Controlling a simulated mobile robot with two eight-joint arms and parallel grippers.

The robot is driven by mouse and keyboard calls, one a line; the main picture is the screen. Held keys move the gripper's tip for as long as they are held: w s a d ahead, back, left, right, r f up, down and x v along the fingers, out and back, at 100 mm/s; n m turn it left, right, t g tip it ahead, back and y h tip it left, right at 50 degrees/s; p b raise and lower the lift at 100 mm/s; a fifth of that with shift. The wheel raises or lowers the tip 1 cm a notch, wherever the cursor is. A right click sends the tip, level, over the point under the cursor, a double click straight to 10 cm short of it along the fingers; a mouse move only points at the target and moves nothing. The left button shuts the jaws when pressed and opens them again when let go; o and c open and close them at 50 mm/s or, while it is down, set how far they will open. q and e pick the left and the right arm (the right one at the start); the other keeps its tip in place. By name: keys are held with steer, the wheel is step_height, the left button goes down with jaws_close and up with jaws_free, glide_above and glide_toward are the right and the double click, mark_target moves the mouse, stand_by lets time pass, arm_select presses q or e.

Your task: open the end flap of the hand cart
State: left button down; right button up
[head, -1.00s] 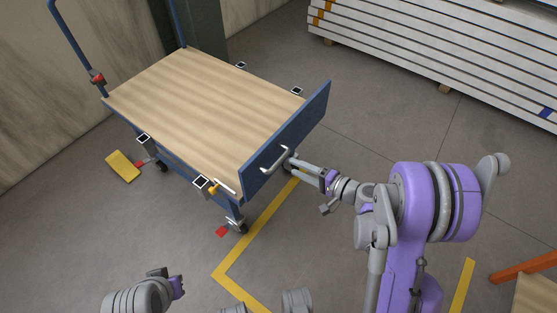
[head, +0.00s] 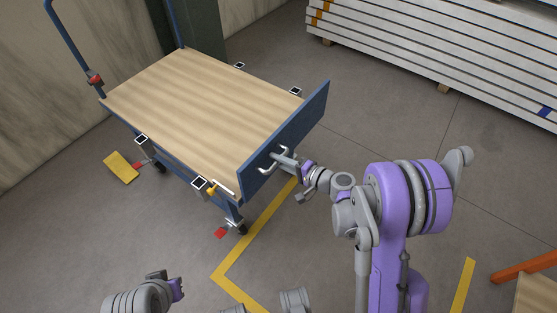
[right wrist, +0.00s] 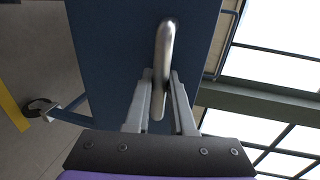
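The hand cart has a light wooden deck (head: 185,100). Its blue end flap (head: 300,130) stands upright at the deck's right end, with a U-shaped silver handle (head: 269,166) on its outer face. My right gripper (head: 280,160) is at this handle, seen from outside the flap. In the right wrist view, the two fingers (right wrist: 160,78) lie on either side of the handle bar (right wrist: 166,40), close to it. Whether they press on it is unclear. The blue flap (right wrist: 110,50) fills the area behind. My left gripper (head: 172,283) is low in the head view, away from the cart; its fingertips are unclear.
A yellow latch (head: 212,189) sits at the deck's near corner. The cart stands on wheels with red pedals (head: 220,232). Stacked white panels (head: 440,50) lie at the back right. Bare floor and yellow lines surround the cart; an orange bar (head: 525,267) is at lower right.

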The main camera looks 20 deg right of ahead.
jaws_close()
arm_select(q)
steer(key=shift+f, duration=0.1)
arm_select(e)
steer(key=shift+s, duration=0.1)
stand_by(1.0)
